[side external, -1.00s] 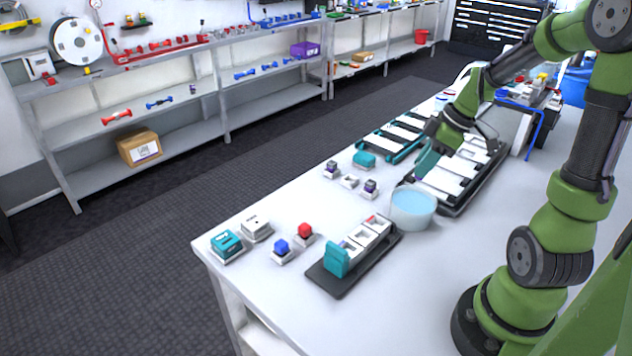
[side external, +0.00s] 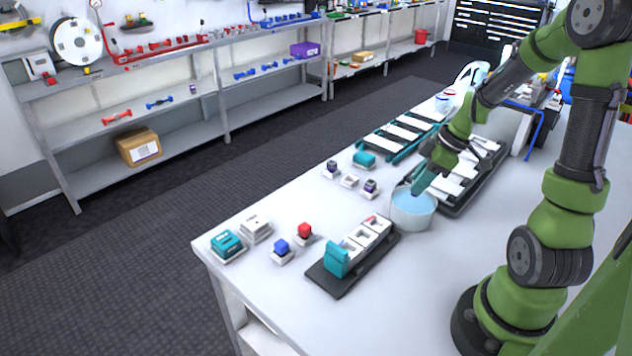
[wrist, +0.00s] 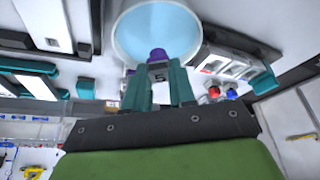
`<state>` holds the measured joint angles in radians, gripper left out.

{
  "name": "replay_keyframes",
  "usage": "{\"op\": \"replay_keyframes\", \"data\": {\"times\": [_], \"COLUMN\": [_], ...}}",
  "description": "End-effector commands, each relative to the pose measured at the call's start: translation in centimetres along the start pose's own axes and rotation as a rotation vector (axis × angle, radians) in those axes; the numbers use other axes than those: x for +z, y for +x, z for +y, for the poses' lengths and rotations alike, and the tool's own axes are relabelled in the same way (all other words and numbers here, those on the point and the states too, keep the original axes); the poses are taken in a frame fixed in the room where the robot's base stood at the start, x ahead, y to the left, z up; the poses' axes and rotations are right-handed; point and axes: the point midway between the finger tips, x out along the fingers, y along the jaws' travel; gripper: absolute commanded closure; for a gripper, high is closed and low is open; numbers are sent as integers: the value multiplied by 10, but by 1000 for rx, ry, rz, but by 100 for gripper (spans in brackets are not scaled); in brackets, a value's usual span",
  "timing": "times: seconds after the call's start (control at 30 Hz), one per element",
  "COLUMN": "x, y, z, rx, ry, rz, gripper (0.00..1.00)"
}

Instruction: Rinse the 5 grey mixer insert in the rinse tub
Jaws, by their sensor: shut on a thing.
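My gripper (side external: 420,186) is shut on the grey mixer insert (wrist: 157,76), which is marked 5 and has a purple end. In the wrist view the insert sits between the two teal fingers of my gripper (wrist: 158,84). The rinse tub (side external: 412,213) is a round, whitish vessel with light blue liquid. In the side view my fingertips are over the tub's opening. In the wrist view the tub (wrist: 116,40) lies just past the purple end. The insert is hidden in the side view, and I cannot tell whether it touches the liquid.
A dark tray with white blocks (side external: 363,236) stands in front of the tub. Purple-topped pieces (side external: 331,169) (side external: 370,187) sit beside an empty-looking white holder (side external: 349,181). A blue piece (side external: 281,246) and a red piece (side external: 305,231) stand nearer the front. Long racks (side external: 467,188) lie behind the tub.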

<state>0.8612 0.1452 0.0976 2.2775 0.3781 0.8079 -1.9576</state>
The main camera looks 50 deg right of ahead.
Motion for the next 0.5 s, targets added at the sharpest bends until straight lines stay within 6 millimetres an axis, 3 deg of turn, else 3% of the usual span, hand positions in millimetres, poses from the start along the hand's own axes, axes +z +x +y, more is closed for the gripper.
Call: {"op": "replay_keyframes", "data": {"times": [0.5], "x": [12], "y": [30], "z": [0], "rx": [-3], "ry": [2], "rz": [1], "gripper": [100]}}
